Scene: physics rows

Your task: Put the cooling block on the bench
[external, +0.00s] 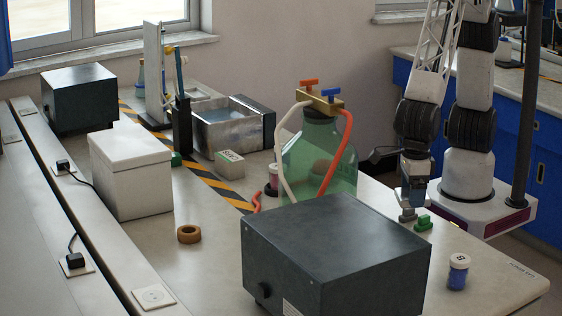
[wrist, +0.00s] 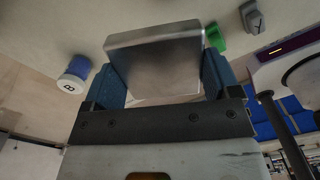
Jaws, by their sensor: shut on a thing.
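The cooling block looks like a silvery metal block with a flat face (wrist: 155,55), seen in the wrist view between my two blue fingers. My gripper (wrist: 162,78) is shut on it, with one finger on each side. In the external view my gripper (external: 411,200) points down over the right part of the bench (external: 485,272), and a small grey part of the block (external: 407,214) shows below it. The block is close to the bench top; I cannot tell whether it touches.
A green piece (external: 423,223) lies right beside the block. A blue jar marked B (external: 458,272) stands to the front right. A dark box (external: 335,250) and a green glass bottle (external: 320,160) stand left of my gripper. Bare bench lies between the jar and the green piece.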

